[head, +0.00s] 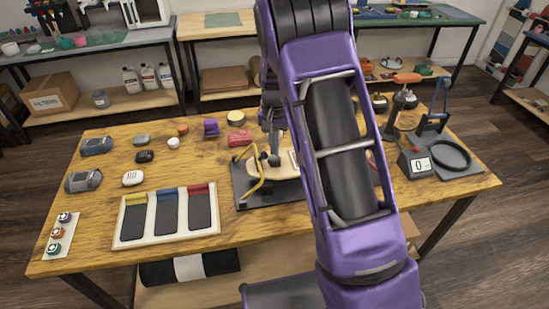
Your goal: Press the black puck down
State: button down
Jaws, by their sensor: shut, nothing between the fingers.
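My gripper (271,140) points down over the wooden piece (262,171) at the middle of the table. Its fingers look closed, with nothing seen between them. A small dark round thing (274,160), likely the black puck, shows on the wooden piece right at the fingertips. I cannot tell whether the fingers touch it. The wooden piece sits on a dark base plate (250,201), with a yellow bent bar (251,186) at its left. My purple arm crosses in front and hides the right part of this fixture.
A white tray (116,240) with several dark pads lies at the front left. A small black rounded thing (145,156) and other small items lie behind it.

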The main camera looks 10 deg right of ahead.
jog(key=shift+f+b, duration=0.6)
jog(key=shift+f, duration=0.4)
dwell(1.0)
jog(key=shift+r, duration=0.1)
jog(key=shift+r+p, duration=1.9)
jog(key=shift+r, duration=0.85)
notch_tip(320, 180, up, 2)
jog(key=shift+r, duration=0.25)
